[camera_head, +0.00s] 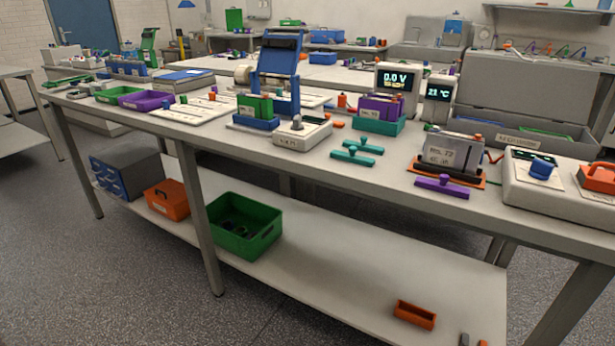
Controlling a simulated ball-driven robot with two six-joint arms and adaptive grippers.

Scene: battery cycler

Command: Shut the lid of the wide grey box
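The wide grey box (560,147) stands at the right rear of the long workbench. Its lid (525,92) is open and stands up behind the box, so green and other contents show inside. A small label is on the box's front wall. The left part of the box is partly hidden behind the small display unit marked 21 °C (438,95). Neither of my grippers is in view.
In front of the box are a grey battery cell in an orange holder (452,155), a purple clamp bar (445,186) and a white unit with a blue knob (540,188). A display reading 0.0 V (397,82) stands left. Floor in front (150,290) is clear.

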